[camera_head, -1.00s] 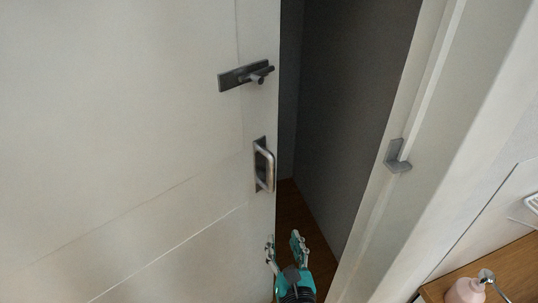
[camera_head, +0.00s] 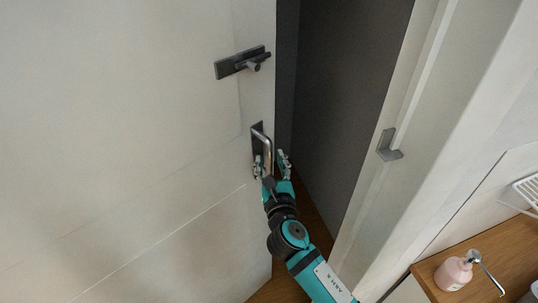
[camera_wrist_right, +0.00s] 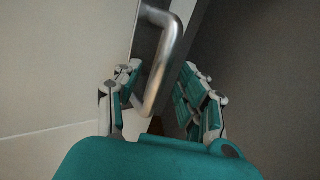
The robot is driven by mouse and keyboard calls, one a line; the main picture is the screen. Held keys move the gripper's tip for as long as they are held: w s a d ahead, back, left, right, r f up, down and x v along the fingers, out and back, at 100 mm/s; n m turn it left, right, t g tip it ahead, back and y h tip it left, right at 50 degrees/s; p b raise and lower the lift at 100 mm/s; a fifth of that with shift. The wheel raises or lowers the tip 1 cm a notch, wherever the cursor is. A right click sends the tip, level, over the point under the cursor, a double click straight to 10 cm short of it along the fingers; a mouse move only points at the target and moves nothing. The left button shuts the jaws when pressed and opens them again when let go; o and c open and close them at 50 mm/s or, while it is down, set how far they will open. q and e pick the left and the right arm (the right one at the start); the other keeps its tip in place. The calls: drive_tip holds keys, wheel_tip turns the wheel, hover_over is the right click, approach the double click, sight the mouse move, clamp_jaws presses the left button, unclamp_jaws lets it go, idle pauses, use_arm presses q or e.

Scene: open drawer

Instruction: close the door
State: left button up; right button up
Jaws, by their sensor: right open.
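The white door (camera_head: 130,130) stands ajar on the left in the head view, with a dark gap between it and the frame. A silver pull handle (camera_head: 266,146) is on the door near its edge, below a dark latch (camera_head: 243,63). My right gripper (camera_head: 271,163) is open at the lower part of the handle. In the right wrist view my gripper's fingers (camera_wrist_right: 160,95) lie on either side of the handle (camera_wrist_right: 166,62), which runs between them. I cannot tell whether they touch it. My left gripper is not in view.
The white door frame (camera_head: 385,170) with a grey strike piece (camera_head: 389,146) stands to the right of the gap. A wooden counter (camera_head: 500,270) with a pink soap dispenser (camera_head: 453,273) and a white wire rack (camera_head: 528,190) is at the lower right.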

drive_tip(key=shift+w+a, duration=0.2)
drive_tip(key=shift+w, duration=0.9)
clamp_jaws()
